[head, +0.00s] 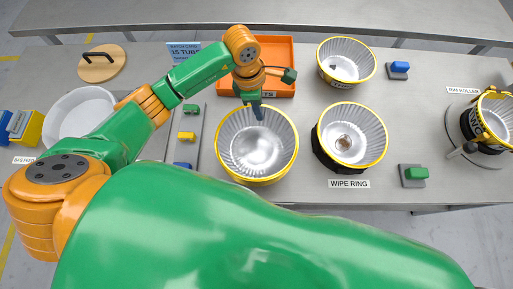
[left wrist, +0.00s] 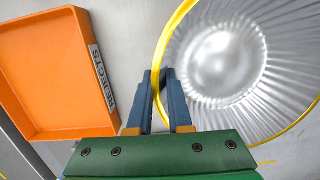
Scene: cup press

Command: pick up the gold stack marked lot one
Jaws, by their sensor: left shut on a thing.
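A gold-rimmed stack of silver fluted foil cups (head: 231,160) is in the middle of the head view. It fills the right of the left wrist view (left wrist: 222,60). No lot mark on it can be read. My left gripper (head: 259,112) is at its far rim. In the left wrist view the blue fingers (left wrist: 160,80) are shut on its gold rim, one finger on each side of the wall. I cannot tell whether the stack is clear of the table. My right gripper is not in view.
Another gold-rimmed stack (head: 345,60) stands at the back right, and one (head: 354,130) sits in a black ring behind the WIPE RING label (head: 348,184). An orange rejects tray (head: 280,50) lies behind my left gripper. A rim roller (head: 490,122) stands at far right.

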